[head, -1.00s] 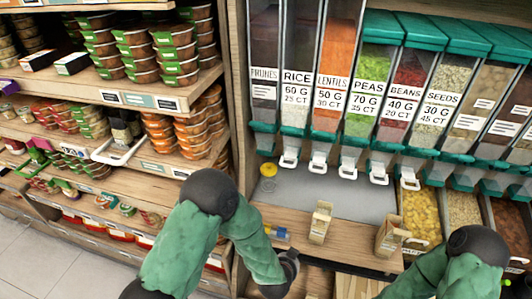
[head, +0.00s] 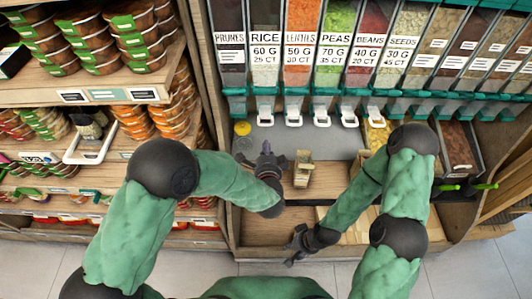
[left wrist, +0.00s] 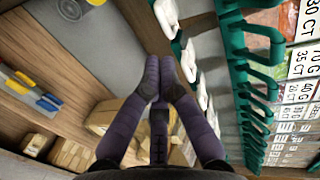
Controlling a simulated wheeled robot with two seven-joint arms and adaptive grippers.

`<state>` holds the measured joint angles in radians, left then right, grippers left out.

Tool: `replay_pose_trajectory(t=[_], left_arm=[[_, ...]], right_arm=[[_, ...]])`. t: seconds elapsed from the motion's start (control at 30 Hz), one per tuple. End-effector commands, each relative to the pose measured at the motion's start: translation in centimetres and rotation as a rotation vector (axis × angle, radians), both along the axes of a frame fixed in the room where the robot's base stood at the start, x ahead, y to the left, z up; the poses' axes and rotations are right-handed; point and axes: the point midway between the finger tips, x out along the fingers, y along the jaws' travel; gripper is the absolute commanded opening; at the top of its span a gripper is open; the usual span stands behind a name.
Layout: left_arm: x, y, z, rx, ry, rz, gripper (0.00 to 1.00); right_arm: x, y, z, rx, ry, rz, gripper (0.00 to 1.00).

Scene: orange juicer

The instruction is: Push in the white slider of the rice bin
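The rice bin (head: 266,47) stands between the prunes and lentils bins in the head view. Its white slider (head: 265,118) hangs below the green band at its bottom. My left gripper (head: 265,150) is over the grey mat, just below that slider in the picture, with a visible gap. In the left wrist view the two purple fingers (left wrist: 162,72) meet at their tips, with nothing seen between them. A white slider (left wrist: 166,17) lies beyond the tips; I cannot tell for sure which bin it belongs to. My right gripper (head: 292,246) is low, at the shelf's front edge; its fingers are too small to read.
More white sliders (head: 294,118) hang in a row to the right. A yellow round thing (head: 243,128) lies on the grey mat (head: 320,140) at left. A small wooden holder (head: 303,170) stands right of my left gripper. Stacked food tubs (head: 125,40) fill the left shelves.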

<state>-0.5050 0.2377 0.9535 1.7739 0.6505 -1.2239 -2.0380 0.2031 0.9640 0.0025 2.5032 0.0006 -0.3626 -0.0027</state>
Motion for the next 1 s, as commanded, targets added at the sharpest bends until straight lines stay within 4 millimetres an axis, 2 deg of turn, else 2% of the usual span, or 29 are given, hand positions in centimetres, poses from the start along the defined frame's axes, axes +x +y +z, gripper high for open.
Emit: replay_pose_trajectory(t=[0.1, 0.3, 0.5, 1.0], left_arm=[[2.3, 0.2, -0.8, -0.001, 0.000, 0.002, 0.00], [5.7, 0.3, -1.6, -0.001, 0.001, 0.001, 0.00], [7.8, 0.3, -2.0, -0.001, 0.001, 0.000, 0.00], [8.6, 0.3, -2.0, 0.000, 0.001, -0.001, 0.00]], right_arm=[[0.0, 0.0, -0.6, 0.000, 0.000, 0.000, 0.40], [0.0, 0.0, -1.4, 0.000, 0.000, 0.000, 0.40], [0.0, 0.0, -1.8, 0.000, 0.000, 0.001, 0.40], [0.0, 0.0, -1.9, 0.000, 0.000, 0.001, 0.40]])
